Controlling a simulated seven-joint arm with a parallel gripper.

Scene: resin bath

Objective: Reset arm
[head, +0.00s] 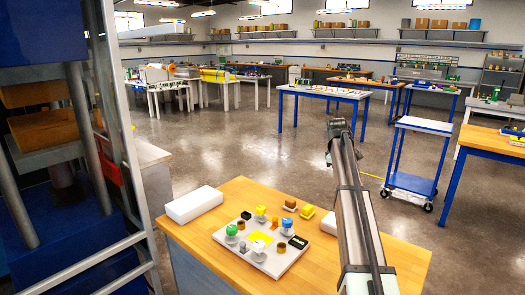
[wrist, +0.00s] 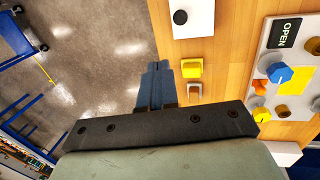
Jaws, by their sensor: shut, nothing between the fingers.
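My arm rises from the lower right of the head view, its far end above the table's back right part. My gripper (wrist: 157,68) shows in the wrist view with its two fingers together and nothing between them. The fingers appear over the table's edge and the floor, apart from the objects. The white control panel (head: 272,268) lies on the wooden table (head: 385,250). It bears a green knob (head: 231,230), a blue knob (head: 287,223), a yellow square (head: 260,237) and a black label, which reads OPEN in the wrist view (wrist: 285,33).
A yellow block (head: 307,212) and a brown block (head: 290,205) sit behind the panel. A white block (head: 193,205) lies at the left. A metal frame (head: 125,150) stands left of the table. A blue-framed cart (head: 412,180) stands beyond it. Open floor lies behind.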

